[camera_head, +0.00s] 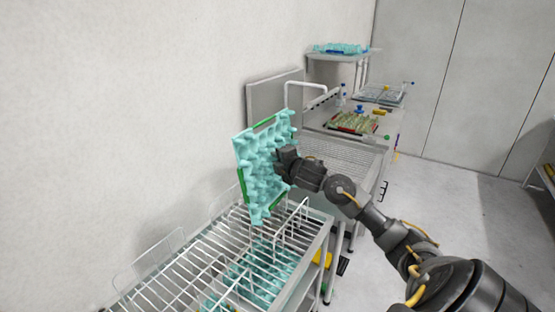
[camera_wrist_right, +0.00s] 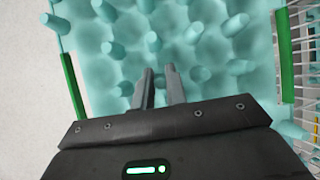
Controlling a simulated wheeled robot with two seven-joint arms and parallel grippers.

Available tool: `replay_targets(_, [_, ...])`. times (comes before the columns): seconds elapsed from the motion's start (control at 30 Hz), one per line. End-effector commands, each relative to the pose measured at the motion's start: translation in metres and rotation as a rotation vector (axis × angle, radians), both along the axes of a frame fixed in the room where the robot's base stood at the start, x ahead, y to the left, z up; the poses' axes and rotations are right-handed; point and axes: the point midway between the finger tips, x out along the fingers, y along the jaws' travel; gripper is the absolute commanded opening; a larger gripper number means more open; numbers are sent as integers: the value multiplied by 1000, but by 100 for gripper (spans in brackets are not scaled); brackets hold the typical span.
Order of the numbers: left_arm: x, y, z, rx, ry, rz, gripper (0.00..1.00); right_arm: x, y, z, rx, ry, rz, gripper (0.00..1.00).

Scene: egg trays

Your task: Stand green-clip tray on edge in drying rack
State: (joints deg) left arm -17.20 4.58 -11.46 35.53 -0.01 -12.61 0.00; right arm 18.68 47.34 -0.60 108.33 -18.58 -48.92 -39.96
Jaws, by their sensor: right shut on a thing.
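The green-clip tray (camera_head: 262,165) is turquoise with bumpy egg cups and dark green clips on its edges. It is held upright on edge above the far part of the wire drying rack (camera_head: 213,262). My right gripper (camera_head: 281,163) is shut on the tray near its middle. In the right wrist view the tray (camera_wrist_right: 215,45) fills most of the picture, and the two fingers of my right gripper (camera_wrist_right: 158,75) are close together against it. Whether the tray's lower edge touches the rack wires I cannot tell. My left gripper is not in view.
More turquoise trays (camera_head: 262,275) lie below the rack's wires. Behind stands a counter (camera_head: 388,125) with a green-and-red tray (camera_head: 352,122) and a blue-capped bottle (camera_head: 342,92). A shelf (camera_head: 345,57) holds another turquoise tray. The white wall runs close along the left; open floor lies right.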

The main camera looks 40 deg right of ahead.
Motion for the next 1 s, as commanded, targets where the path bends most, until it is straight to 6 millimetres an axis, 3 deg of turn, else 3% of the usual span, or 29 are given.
replay_targets(0.5, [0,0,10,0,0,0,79,2,-19,3,-9,22,-9,0])
replay_targets(1.0, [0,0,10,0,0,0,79,3,-19,2,-9,23,-9,0])
